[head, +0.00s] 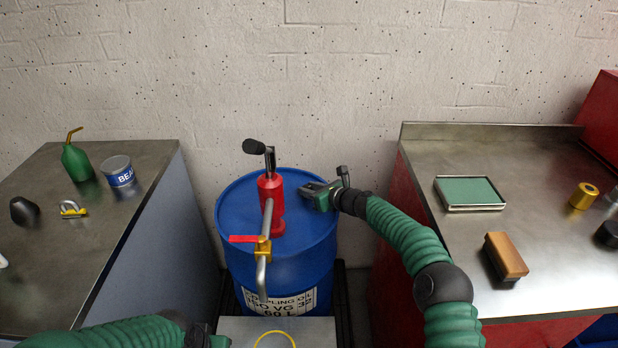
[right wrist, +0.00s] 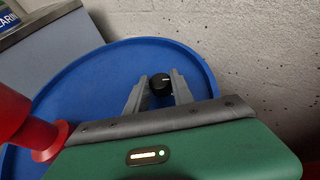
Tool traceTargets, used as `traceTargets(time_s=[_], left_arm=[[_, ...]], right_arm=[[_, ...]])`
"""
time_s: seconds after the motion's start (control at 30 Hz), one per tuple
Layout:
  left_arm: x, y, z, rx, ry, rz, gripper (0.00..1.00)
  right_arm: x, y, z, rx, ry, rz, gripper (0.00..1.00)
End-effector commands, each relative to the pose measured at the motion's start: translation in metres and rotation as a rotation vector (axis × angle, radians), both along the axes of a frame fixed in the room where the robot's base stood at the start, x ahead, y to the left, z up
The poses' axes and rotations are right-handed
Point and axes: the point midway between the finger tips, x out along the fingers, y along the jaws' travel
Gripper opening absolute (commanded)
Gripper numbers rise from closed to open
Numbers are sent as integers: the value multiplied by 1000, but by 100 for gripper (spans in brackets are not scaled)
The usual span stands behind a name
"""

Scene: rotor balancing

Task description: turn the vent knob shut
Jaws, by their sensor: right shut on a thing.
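The vent knob (right wrist: 161,84) is a small black cap with a pale mark, on top of the blue drum (right wrist: 85,85). In the right wrist view it sits between the two grey fingers of my right gripper (right wrist: 160,90), which is shut on it. In the head view my right gripper (head: 308,192) reaches over the right side of the drum (head: 240,205), and the knob is hidden by it. My left arm lies at the bottom left edge; only a part near its gripper shows, and its fingers cannot be made out.
A red pump (head: 270,190) with a black handle, spout and red-levered valve stands on the drum, left of my right gripper. A left bench (head: 100,240) holds an oil can, tin and padlock. A right bench (head: 420,165) holds a green pad and brush. The wall is close behind.

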Motion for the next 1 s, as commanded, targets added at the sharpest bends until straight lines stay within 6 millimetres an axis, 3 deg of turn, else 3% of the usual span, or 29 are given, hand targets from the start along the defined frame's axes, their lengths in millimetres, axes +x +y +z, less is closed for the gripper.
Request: traceTargets(time_s=[0.03,0.4,0.97,1.0], left_arm=[[0,0,11,0,0,0,36],[0,0,-16,0,1,0,36],[0,0,-19,0,1,0,36],[0,0,-19,0,1,0,36]], right_arm=[[4,-3,8,5,-7,14,0],[7,-6,1,8,-16,134,0],[3,-6,3,-4,-6,161,0],[3,-6,3,-4,-6,161,30]])
